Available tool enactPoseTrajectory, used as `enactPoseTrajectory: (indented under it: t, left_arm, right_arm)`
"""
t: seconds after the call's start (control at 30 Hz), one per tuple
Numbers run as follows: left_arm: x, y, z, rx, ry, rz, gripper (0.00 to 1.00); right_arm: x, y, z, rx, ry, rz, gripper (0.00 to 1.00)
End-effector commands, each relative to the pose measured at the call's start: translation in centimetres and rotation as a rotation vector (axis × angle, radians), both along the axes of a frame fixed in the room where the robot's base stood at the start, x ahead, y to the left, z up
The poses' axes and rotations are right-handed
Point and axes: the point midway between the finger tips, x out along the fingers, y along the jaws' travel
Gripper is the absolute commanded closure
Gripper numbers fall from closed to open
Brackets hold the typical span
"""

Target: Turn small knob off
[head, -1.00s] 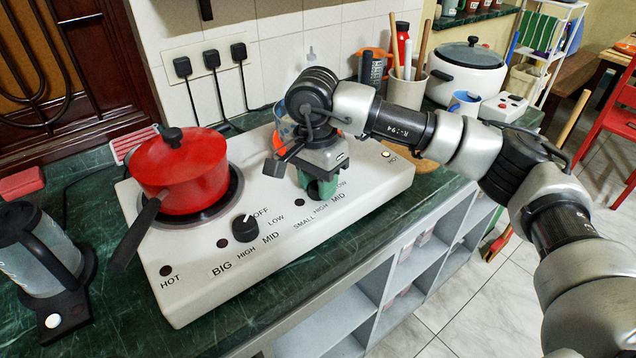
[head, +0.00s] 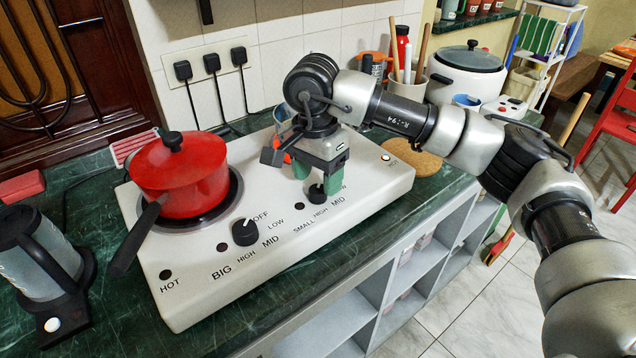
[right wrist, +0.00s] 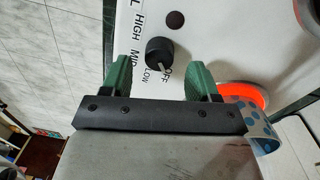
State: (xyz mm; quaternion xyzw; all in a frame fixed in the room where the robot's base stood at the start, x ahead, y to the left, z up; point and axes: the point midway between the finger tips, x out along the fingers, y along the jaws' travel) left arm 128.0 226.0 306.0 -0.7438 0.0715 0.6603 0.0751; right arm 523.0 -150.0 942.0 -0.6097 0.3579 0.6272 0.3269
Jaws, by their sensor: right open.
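The small knob (head: 316,192) is a black dial on the right half of the white stove panel (head: 370,200). In the right wrist view the small knob (right wrist: 159,50) shows clear, its white mark towards the LOW and OFF lettering; I cannot tell the exact setting. My right gripper (head: 316,178) is over the knob, with its green fingers apart. In the right wrist view the open fingers (right wrist: 160,78) flank the knob's line with nothing between them, and the knob appears beyond the tips. My left gripper is out of view.
The big knob (head: 244,232) is left of the small one. A red pot (head: 180,172) stands on the left burner, its black handle jutting forward. A burner glows orange (right wrist: 243,97) in the right wrist view, beside a blue-dotted mug (right wrist: 262,128). A kettle-like jug (head: 40,262) stands left.

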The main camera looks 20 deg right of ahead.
Motion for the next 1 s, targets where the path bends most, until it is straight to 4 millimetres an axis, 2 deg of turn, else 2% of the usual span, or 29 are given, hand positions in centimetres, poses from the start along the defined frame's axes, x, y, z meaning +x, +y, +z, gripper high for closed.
enactPoseTrajectory:
  t: [0.03,0.2,0.4,0.57,1.0]
  left_arm:
    - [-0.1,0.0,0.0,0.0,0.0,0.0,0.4]
    - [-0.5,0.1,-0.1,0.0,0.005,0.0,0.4]
    - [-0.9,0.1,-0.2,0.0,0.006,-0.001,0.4]
    - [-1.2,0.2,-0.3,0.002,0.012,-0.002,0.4]
    - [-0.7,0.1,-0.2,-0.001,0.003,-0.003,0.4]
  right_arm:
    - [0.1,0.1,1.2,0.001,-0.003,0.001,0.4]
    - [0.3,0.1,4.7,0.0,-0.004,-0.001,0.4]
    - [0.4,0.2,7.6,0.0,-0.002,0.0,0.4]
    - [0.4,0.2,8.4,0.0,0.0,0.0,0.4]
    - [0.4,0.2,8.3,0.0,0.0,0.0,0.4]
